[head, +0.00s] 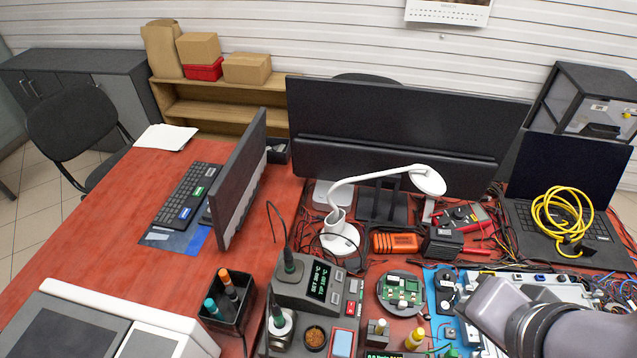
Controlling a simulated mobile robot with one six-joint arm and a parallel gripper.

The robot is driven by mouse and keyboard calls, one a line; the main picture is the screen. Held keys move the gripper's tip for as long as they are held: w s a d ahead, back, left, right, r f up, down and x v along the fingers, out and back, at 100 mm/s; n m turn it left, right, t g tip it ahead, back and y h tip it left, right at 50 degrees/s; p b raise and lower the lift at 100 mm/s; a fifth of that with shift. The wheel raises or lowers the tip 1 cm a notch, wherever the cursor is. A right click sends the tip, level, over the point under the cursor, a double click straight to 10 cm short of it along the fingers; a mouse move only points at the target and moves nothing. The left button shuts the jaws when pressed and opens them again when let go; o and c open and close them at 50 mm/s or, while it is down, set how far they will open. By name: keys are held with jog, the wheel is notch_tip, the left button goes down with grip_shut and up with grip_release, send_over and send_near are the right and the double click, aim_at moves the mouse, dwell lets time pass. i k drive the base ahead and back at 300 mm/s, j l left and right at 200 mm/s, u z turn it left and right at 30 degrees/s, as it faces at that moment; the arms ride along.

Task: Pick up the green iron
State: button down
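No tool is plainly a green iron. A pen-like iron with a dark, greenish collar (289,265) stands upright in the soldering station, its cable rising from its top. A second iron (277,316) stands nearer, in a pale round holder. A black bin (236,325) to their left holds a teal-handled tool (211,307) and orange-capped tools (226,279). My gripper (484,312) is at the lower right, over the blue mat, well right of these tools. Its fingers are not clearly visible, and I see nothing held.
The soldering station (318,287) has a lit display. A white lamp (340,235) arches behind it, before a wide monitor (400,130). A round board holder (400,292) and small bottles lie between the irons and my gripper.

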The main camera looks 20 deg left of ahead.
aim_at(280, 322)
jog(key=k+u, duration=0.15)
jog(key=u, duration=0.3)
jog(key=k+j+u, duration=0.1)
jog(key=u, duration=0.35)
jog(key=k+j+u, duration=0.15)
jog(key=u, duration=0.3)
jog(key=i+l, duration=0.15)
jog(key=l, duration=0.2)
